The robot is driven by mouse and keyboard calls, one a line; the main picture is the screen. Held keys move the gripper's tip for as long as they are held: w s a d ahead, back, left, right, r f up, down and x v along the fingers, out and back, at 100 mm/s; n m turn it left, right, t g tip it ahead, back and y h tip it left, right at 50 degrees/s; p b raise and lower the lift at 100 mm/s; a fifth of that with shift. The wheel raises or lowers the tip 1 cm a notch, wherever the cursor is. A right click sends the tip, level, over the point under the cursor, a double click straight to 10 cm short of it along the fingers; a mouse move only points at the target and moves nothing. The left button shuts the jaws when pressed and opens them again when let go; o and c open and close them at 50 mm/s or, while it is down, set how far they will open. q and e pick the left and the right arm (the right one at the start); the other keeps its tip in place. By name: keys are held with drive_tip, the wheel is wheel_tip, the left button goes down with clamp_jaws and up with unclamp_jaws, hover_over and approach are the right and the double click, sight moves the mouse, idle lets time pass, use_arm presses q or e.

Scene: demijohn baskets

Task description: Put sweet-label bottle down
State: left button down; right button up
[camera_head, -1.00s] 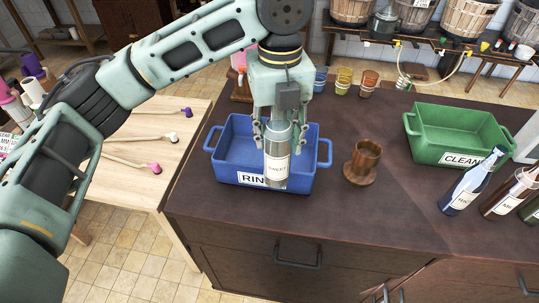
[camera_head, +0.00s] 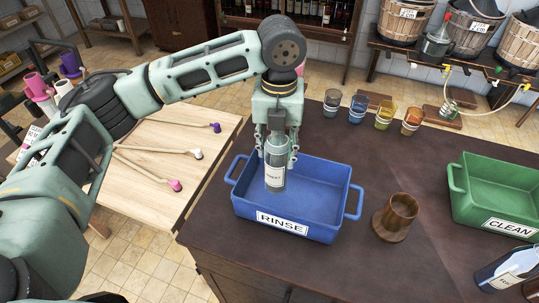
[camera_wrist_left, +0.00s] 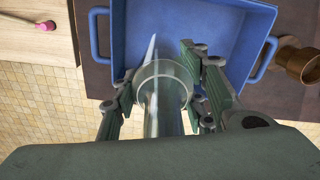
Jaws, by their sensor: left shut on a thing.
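My left gripper (camera_head: 277,150) is shut on the sweet-label bottle (camera_head: 275,168), a clear bottle with a pale label, held upright over the left part of the blue RINSE tub (camera_head: 322,228). I cannot tell whether its base touches the tub floor. In the left wrist view the bottle (camera_wrist_left: 165,92) points away between the fingers of the gripper (camera_wrist_left: 162,95), with the blue tub (camera_wrist_left: 103,35) beyond it. My right gripper is not in view.
A wooden cup-shaped stand (camera_head: 397,214) is right of the tub. A green CLEAN tub (camera_head: 490,215) is farther right, with a dark bottle (camera_head: 510,265) near it. Several coloured cups (camera_head: 383,114) line the back. A lower wooden table with brushes (camera_head: 165,165) is at left.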

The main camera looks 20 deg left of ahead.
sight(269, 159)
use_arm(q)
drive_tip(key=shift+w+a+f, duration=0.3)
drive_tip(key=shift+a+f, duration=0.1)
drive_tip(key=shift+a, duration=0.35)
drive_tip(key=shift+w+a+f, duration=0.2)
drive_tip(key=shift+f, duration=0.05)
wheel_tip(269, 159, down, 4)
drive_tip(key=shift+a+r+p, duration=0.1)
drive_tip(key=shift+r+p, duration=0.1)
drive_tip(key=shift+p, duration=0.65)
drive_tip(key=shift+f, duration=0.4)
drive_tip(key=c, duration=1)
unclamp_jaws()
drive_tip(key=shift+c, duration=0.2)
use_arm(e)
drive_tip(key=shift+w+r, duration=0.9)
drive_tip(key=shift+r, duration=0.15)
